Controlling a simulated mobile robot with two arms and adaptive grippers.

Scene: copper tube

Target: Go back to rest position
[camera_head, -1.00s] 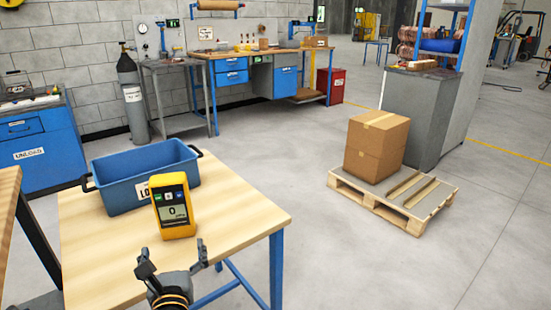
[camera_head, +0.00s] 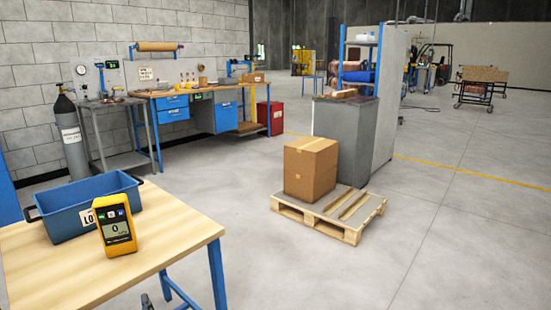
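My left gripper (camera_head: 147,301) shows only as a small dark tip at the bottom edge, low beside the front of the wooden table (camera_head: 165,235). Most of it is cut off, so I cannot see whether its fingers are apart. My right gripper is out of view. The yellow handheld meter (camera_head: 115,227) stands upright on the table, its display showing 0, with no gripper touching it. The blue bin (camera_head: 75,222) sits behind it on the same table, with a white label partly hidden by the meter.
A cardboard box (camera_head: 310,168) stands on a wooden pallet (camera_head: 330,220) to the right. A grey cabinet (camera_head: 345,135) is behind it. A workbench (camera_head: 180,95) and a gas cylinder (camera_head: 72,140) line the back wall. The floor at the right front is clear.

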